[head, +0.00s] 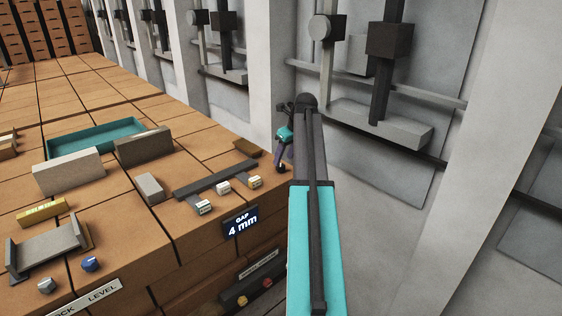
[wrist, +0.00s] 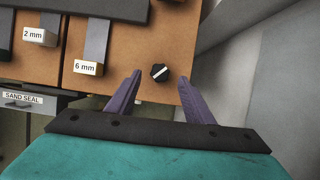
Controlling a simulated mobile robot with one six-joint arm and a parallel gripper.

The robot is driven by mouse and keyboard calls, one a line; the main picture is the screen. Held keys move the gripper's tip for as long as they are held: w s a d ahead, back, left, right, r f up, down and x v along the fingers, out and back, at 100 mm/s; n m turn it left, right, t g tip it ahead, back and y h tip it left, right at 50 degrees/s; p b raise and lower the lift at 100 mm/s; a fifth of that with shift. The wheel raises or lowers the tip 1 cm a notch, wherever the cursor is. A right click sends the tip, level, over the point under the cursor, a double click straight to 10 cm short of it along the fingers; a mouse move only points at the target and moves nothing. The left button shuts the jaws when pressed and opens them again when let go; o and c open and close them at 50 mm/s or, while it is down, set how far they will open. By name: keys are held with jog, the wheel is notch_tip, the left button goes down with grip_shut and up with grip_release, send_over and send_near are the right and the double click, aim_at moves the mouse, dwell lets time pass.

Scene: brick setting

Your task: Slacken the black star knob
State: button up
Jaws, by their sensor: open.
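The black star knob (wrist: 160,73) shows in the wrist view as a small dark knob with a white bar across its top. It sits on the orange-brown surface near its right edge. My gripper (wrist: 160,76) is open, with one purple finger to the left of the knob and one to the right. Gaps show on both sides, and nothing is held. In the head view my gripper (head: 281,166) is at the table's right edge, beyond my arm. I cannot make out the knob there.
A dark rack (head: 215,180) with tagged strips stands left of my gripper; the wrist view shows a 6 mm tag (wrist: 88,67) and a 2 mm tag (wrist: 39,37). A sign (head: 240,222) reads "GAP 4 mm". A grey wall (wrist: 260,70) rises to the right. A teal tray (head: 75,141) lies farther left.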

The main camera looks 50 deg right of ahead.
aim_at(281, 165)
jog(key=shift+p+x, duration=0.55)
jog(key=shift+x, duration=1.45)
jog(key=shift+c, duration=0.4)
jog(key=c, duration=1)
jog(key=shift+o, duration=0.2)
jog(key=shift+d+n+y, duration=0.1)
jog(key=shift+n+y, duration=0.5)
jog(key=shift+n, duration=0.9)
jog(key=o, duration=1)
